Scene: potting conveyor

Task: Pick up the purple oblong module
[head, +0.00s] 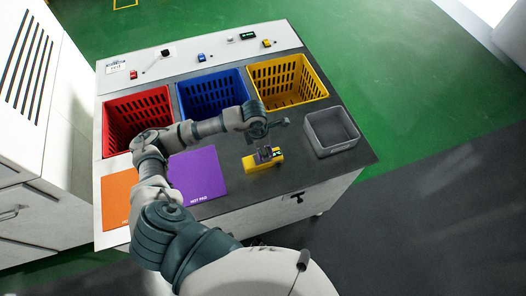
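A small dark purple piece (265,155), which looks like the purple oblong module, sits at the top of a small yellow block or holder (250,165) on the dark worktop. Its exact shape is too small and too covered to tell. My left gripper (266,148) hangs from the bent arm directly over it, with its fingers at or around the purple piece. I cannot tell whether the fingers touch it or are closed on it. My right gripper is out of view.
Red (137,118), blue (212,93) and yellow (287,82) crates line the back. A grey open bin (331,133) stands to the right. A purple pad (199,178) and an orange pad (115,197) lie left. The worktop's front right is clear.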

